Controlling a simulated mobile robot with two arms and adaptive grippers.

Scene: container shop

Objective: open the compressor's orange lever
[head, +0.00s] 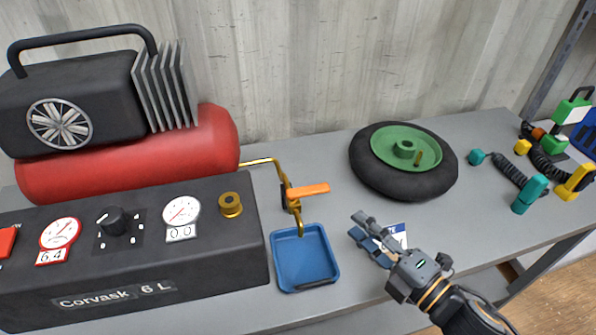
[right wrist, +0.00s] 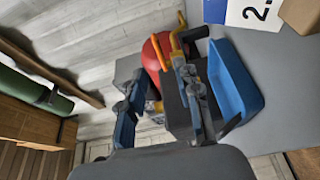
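The compressor (head: 130,230) stands at the left of the bench, with a red tank (head: 130,150) and a black front panel. A bent brass pipe (head: 262,161) comes out of its right side and ends in a downward spout. The orange lever (head: 307,190) sits on this pipe's valve and points right, across the downward pipe; it also shows in the right wrist view (right wrist: 182,19). My right gripper (head: 358,227) is open and empty, to the right of and nearer than the lever, not touching it. Its spread fingers show in the right wrist view (right wrist: 163,72). My left gripper is not in view.
A blue tray (head: 333,274) lies below the spout. A black tyre with a green hub (head: 404,160) lies behind my right gripper. A white and blue card (head: 398,233) is partly hidden by the gripper. Teal, yellow and green tools with coiled hoses (head: 530,193) are at right.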

